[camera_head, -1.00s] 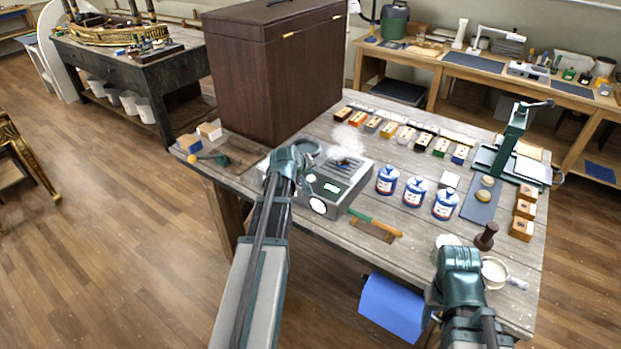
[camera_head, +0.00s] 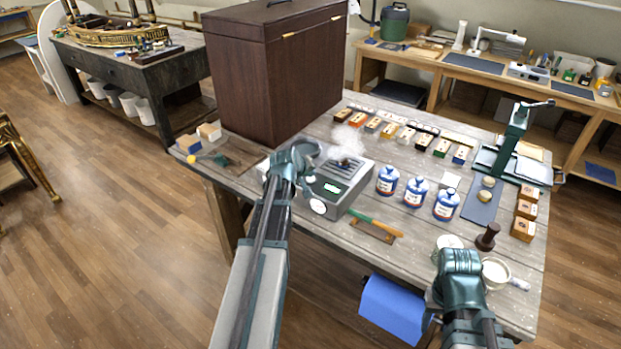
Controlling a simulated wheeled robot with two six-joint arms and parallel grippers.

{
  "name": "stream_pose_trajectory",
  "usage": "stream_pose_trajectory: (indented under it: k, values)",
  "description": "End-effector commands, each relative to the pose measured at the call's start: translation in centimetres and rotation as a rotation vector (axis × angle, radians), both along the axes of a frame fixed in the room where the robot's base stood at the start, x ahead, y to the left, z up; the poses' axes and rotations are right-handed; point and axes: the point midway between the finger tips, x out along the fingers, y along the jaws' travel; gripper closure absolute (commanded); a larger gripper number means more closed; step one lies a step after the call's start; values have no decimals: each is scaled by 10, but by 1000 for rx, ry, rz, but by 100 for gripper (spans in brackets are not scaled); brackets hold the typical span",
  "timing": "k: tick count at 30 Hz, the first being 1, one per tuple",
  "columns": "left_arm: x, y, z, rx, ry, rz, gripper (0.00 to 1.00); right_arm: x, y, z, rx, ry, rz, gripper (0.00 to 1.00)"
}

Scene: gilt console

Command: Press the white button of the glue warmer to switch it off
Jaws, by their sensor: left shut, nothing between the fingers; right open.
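The glue warmer (camera_head: 354,178) is a grey box with a slatted top on the wooden bench. Pale smoke (camera_head: 347,138) rises from its top. Its front has a small lit display (camera_head: 332,188) and a round white button (camera_head: 318,206) low at the left. My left gripper (camera_head: 304,176) is at the left end of the warmer, just above and left of the button. It is shut; its fingertips are mostly hidden by the wrist, so I cannot tell whether they touch the warmer. My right gripper (camera_head: 460,262) is open and empty over the bench's front edge.
A tall dark wooden case (camera_head: 270,75) stands behind the warmer. Blue-and-white bottles (camera_head: 415,192) stand to its right. A white cup (camera_head: 495,270) and brown stamp (camera_head: 488,237) sit near my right gripper.

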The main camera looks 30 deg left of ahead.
Motion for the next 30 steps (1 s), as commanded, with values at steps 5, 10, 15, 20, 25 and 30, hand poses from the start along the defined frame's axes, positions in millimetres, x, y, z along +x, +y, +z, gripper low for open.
stream_pose_trajectory:
  k: [5, 10, 15, 20, 25, 30]
  values:
    - [0, 0, -3, 0, 0, 0, 100, 0, 0, -3, 0, 0, 0, 50]
    - [0, 0, -3, 0, 0, 0, 100, 0, 0, -3, 0, 0, 0, 50]
    - [0, 0, 1, 0, 0, 0, 100, 0, 0, 2, 0, 0, 0, 50]
    - [0, 0, 10, 0, 0, 0, 100, 0, 0, 10, 0, 0, 0, 50]
    - [0, 0, 16, 0, 0, 0, 100, 0, 0, 16, 0, 0, 0, 50]
    - [0, 0, 15, 0, 0, 0, 100, 0, 0, 15, 0, 0, 0, 50]
